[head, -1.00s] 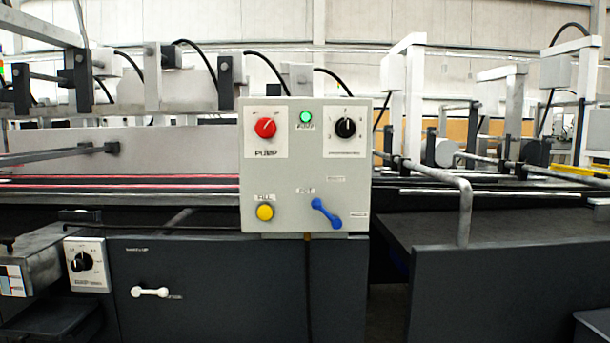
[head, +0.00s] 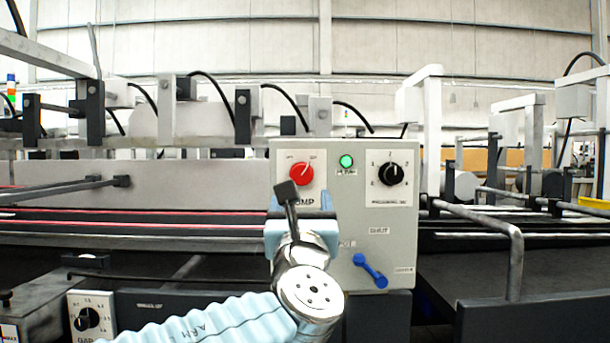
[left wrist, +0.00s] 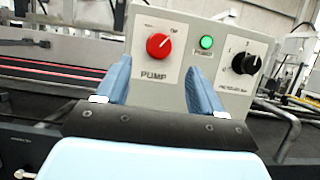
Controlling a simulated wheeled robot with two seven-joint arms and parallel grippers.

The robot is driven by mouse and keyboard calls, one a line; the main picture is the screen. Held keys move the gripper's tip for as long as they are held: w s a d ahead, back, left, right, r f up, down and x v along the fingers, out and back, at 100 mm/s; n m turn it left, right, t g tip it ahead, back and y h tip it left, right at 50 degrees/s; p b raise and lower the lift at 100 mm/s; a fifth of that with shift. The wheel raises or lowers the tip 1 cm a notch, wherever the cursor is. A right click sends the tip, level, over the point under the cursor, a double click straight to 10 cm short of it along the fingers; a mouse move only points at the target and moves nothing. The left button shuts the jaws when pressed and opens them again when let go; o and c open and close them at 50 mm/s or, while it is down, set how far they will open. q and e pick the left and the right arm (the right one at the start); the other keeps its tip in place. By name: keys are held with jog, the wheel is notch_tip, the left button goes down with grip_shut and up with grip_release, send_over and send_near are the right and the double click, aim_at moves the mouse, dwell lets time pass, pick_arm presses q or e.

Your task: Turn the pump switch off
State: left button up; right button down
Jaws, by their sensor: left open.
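The red pump knob (head: 301,174) is on the upper left of a grey control box (head: 345,225); the "PUMP" label below it is partly covered by my arm. In the left wrist view the knob (left wrist: 159,46) shows between and beyond my fingertips. Its white mark points to the upper right; the small position labels are too blurred to read surely. My left gripper (head: 301,210) is open and empty just below and in front of the knob, apart from it as far as I can tell. Its blue fingers (left wrist: 158,72) are spread wide. My right gripper is not in view.
A lit green lamp (head: 346,161) and a black pressure knob (head: 391,174) are right of the pump knob. A blue lever (head: 370,271) is lower on the box. A bent metal rail (head: 515,260) stands to the right. A black dial (head: 87,318) is at lower left.

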aim_at(301, 175)
pick_arm(q)
jog(key=p+x, duration=0.2)
jog(key=x, duration=0.6)
jog(key=shift+w+r+p, duration=0.15)
jog(key=shift+w+p, duration=0.15)
jog(key=shift+p, duration=0.1)
jog(key=shift+w+r, duration=0.1)
jog(key=shift+w, duration=0.4)
jog(key=c, duration=1)
